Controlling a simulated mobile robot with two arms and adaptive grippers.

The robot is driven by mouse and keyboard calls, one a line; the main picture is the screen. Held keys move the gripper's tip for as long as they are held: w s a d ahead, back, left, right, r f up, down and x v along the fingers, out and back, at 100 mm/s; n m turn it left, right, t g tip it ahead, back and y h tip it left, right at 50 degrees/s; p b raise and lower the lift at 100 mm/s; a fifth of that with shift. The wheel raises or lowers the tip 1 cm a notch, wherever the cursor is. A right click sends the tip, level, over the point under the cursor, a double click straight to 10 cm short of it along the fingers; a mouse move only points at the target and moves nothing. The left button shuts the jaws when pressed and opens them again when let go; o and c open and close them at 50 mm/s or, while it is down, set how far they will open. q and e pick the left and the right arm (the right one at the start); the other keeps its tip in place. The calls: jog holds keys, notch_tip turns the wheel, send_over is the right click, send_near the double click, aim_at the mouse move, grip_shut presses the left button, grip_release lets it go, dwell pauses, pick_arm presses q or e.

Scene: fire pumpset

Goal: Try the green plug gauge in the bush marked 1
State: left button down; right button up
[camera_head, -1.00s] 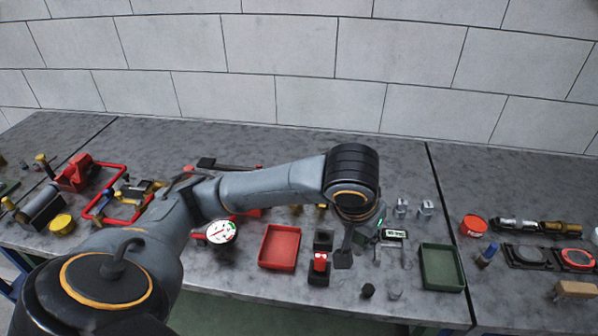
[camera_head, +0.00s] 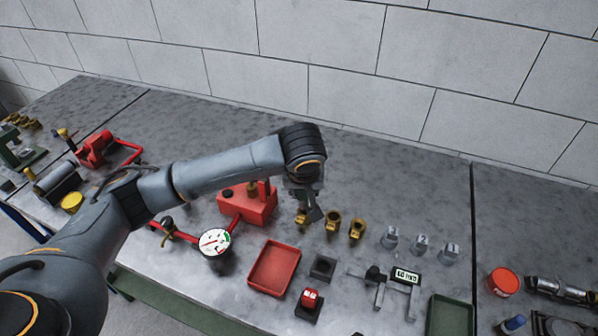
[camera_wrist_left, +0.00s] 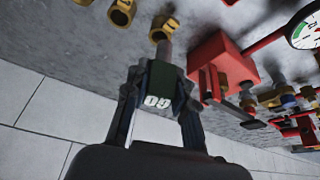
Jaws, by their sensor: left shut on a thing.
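My left gripper (camera_head: 311,207) is shut on the green plug gauge. The gauge's dark green body (camera_wrist_left: 160,80) with white digits sits between the fingers in the left wrist view, and its grey pin points to the brass bushes. One brass bush (camera_wrist_left: 162,28) lies just beyond the pin tip; I cannot tell if they touch. In the head view a brass bush (camera_head: 302,217) is partly hidden by the gripper, with two more brass bushes (camera_head: 333,222) (camera_head: 357,229) to its right. No bush number is readable. My right gripper is not in view.
A red pump body (camera_head: 248,204) with a dial gauge (camera_head: 214,241) stands left of the bushes. A red tray (camera_head: 274,268), a digital caliper (camera_head: 405,280), a green tray (camera_head: 450,318) and grey pieces (camera_head: 421,244) lie in front and to the right. The bench behind the bushes is clear.

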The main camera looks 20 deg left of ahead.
pick_arm(q)
jog(key=w+f+n+p, duration=0.1)
jog(key=w+n, duration=0.1)
jog(key=w, duration=0.2)
send_over(303, 218)
jog(key=w, duration=0.3)
jog(key=shift+f, duration=2.8)
jog(key=shift+s+a+y, duration=0.1)
jog(key=shift+s+y, duration=0.15)
jog(key=shift+y, duration=0.15)
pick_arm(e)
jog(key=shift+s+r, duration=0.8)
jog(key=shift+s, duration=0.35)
pick_arm(q)
jog(key=shift+p, duration=1)
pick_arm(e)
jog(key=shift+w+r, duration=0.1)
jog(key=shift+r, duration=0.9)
pick_arm(q)
jog(key=shift+f+b, duration=0.65)
jog(key=shift+f, duration=1.15)
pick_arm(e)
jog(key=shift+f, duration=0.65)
